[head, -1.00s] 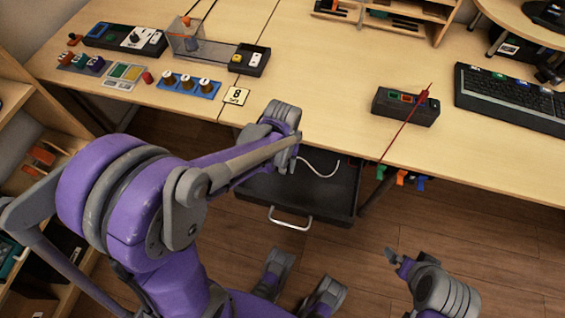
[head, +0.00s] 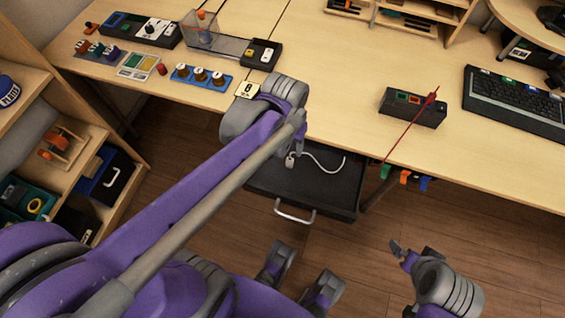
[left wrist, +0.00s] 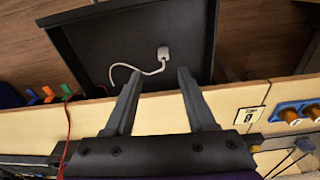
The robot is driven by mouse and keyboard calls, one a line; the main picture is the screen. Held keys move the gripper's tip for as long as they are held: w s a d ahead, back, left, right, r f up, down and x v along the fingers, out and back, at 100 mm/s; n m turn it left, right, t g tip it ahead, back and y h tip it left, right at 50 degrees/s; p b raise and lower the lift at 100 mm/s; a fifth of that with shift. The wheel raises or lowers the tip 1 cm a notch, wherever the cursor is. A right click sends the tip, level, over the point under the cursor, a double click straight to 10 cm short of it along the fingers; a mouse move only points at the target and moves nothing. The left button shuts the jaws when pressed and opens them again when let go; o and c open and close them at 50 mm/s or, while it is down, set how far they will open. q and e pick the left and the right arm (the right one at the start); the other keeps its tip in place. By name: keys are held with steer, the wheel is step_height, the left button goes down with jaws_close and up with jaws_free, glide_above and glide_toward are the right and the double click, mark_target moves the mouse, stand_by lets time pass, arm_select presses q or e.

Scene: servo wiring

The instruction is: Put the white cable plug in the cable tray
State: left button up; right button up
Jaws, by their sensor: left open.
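The cable tray (head: 330,195) is a black, drawer-like tray with a silver handle, pulled out below the desk's front edge. The white cable plug (left wrist: 163,52) shows over the tray floor in the left wrist view, with its white cable curving left. In the head view the plug (head: 290,160) shows at the tray's left part, just below my left gripper (head: 297,142). My left gripper (left wrist: 158,73) is open with nothing between its fingers, and the plug is apart from its fingertips. My right gripper (head: 414,250) is away from the desk, over the floor; its jaw opening is unclear.
A black box (head: 412,108) with a red rod lies on the desk right of the tray, near a keyboard (head: 515,100). Coloured clips (head: 404,177) hang under the desk edge. Blue-based knobs (head: 203,78) and a numbered card (head: 247,90) stand at the left.

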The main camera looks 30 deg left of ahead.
arm_select(q)
steer(key=s+d+f+m+t, duration=0.1)
steer(key=s+d+m+t, duration=0.1)
steer(key=s, duration=0.6)
steer(key=shift+s+d+f+t, duration=0.15)
steer(key=shift+f+t, duration=0.2)
steer(key=shift+t, duration=0.55)
